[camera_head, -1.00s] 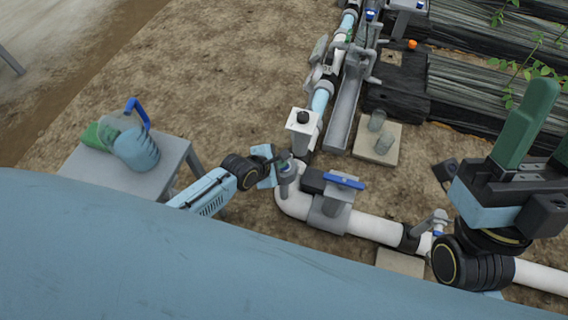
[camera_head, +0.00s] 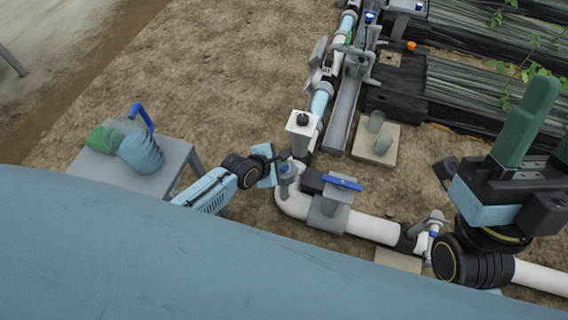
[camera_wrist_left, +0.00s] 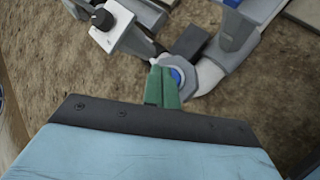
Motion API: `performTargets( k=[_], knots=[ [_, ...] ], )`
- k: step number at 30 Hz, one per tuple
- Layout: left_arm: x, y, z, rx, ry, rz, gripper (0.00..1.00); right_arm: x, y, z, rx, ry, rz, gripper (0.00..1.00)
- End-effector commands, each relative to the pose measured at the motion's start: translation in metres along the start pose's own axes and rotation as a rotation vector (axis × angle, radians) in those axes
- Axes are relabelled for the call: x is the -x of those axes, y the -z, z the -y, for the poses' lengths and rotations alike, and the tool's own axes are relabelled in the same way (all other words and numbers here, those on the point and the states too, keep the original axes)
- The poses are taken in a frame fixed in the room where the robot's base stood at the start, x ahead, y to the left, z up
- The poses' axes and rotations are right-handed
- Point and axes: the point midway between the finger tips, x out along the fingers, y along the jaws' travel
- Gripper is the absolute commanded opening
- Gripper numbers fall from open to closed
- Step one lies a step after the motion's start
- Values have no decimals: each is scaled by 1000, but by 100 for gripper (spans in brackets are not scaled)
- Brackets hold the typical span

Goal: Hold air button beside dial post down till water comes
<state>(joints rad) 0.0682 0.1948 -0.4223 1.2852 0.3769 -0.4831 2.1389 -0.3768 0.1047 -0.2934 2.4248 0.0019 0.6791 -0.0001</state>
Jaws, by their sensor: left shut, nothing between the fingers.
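The dial post is a white box with a black knob (camera_head: 302,121) on the pipe line; it also shows at the upper left of the left wrist view (camera_wrist_left: 112,27). Beside it, a short grey post on the white pipe elbow carries the round blue air button (camera_wrist_left: 177,76). My left gripper (camera_head: 279,158) is shut and empty at the top of this post. In the left wrist view its green fingers (camera_wrist_left: 161,84) partly cover the button; I cannot tell whether they touch or press it. My right gripper (camera_head: 545,135) points upward at the right edge, its green fingers apart and empty.
A blue-handled valve (camera_head: 342,183) stands just right of the button post. A grey table (camera_head: 150,185) with a blue-handled jug (camera_head: 140,150) stands at left. Bare soil lies between table and pipes.

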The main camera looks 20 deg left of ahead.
Motion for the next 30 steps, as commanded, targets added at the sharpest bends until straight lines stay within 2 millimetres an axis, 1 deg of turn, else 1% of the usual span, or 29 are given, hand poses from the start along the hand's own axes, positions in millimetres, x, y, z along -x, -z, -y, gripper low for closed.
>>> performTargets(
  k=[8, 11, 24, 27, 30],
  knots=[
    [1, 0, 0, 1, 0, 0, 0, -1, 0, 0, 0, 0, 0, 49],
    [5, -4, -3, 1, 0, 0, 0, -7, 3, 0, 0, 0, 0, 49],
    [32, -24, -23, 2, 0, 0, 0, -48, 22, 1, 0, 0, 0, 49],
    [36, -26, -26, 2, 0, 0, 0, -53, 24, 1, 0, 0, 0, 49],
    [35, -26, -25, 1, 0, 0, 0, -52, 24, 1, 0, 0, 0, 49]
  ],
)
